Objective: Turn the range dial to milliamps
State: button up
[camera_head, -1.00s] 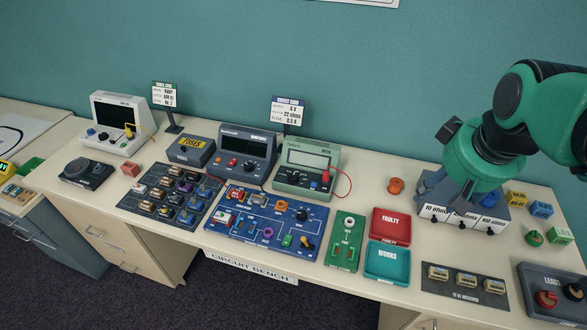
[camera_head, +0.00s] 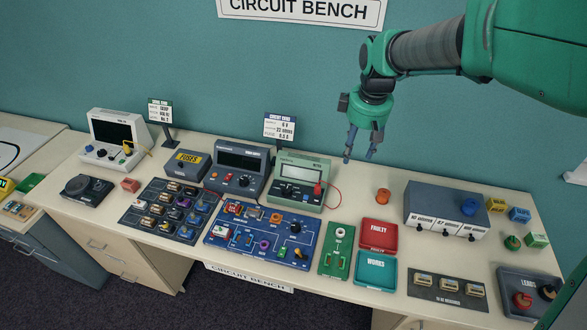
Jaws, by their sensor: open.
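A green meter (camera_head: 299,183) with a light display stands on the bench at the middle, facing forward. A red part and a red lead show at its right side. Its range dial and markings are too small to make out in this view. My gripper (camera_head: 360,146) hangs fingers-down in the air to the right of and above the meter. Its two fingers are spread apart with nothing between them.
A dark blue-grey instrument (camera_head: 240,170) stands left of the meter. A blue circuit board (camera_head: 222,245) lies in front. Red (camera_head: 379,246) and teal (camera_head: 375,282) trays sit front right. A grey resistor box (camera_head: 420,202) stands to the right, beside an orange knob-like piece (camera_head: 383,195).

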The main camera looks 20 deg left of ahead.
jog(key=w+a+f+n+g+p, duration=0.1)
jog(key=w+a+f+n+p, duration=0.5)
jog(key=a, duration=0.6)
jog(key=n+g+h+p, duration=0.1)
jog(key=n+p, duration=0.1)
jog(key=p, duration=0.1)
send_over(287, 189)
notch_tip(287, 189, down, 12)
jog(key=shift+w+a+r, duration=0.1)
jog(key=shift+w+r, duration=0.1)
jog(key=shift+w, duration=0.2)
jog(key=shift+f, duration=0.15)
jog(key=f, duration=0.9)
jog(key=f+p, duration=0.1)
jog(key=f, duration=0.3)
jog(key=shift+s+f, duration=0.25)
jog(key=shift+s, duration=0.15)
jog(key=c, duration=1.2)
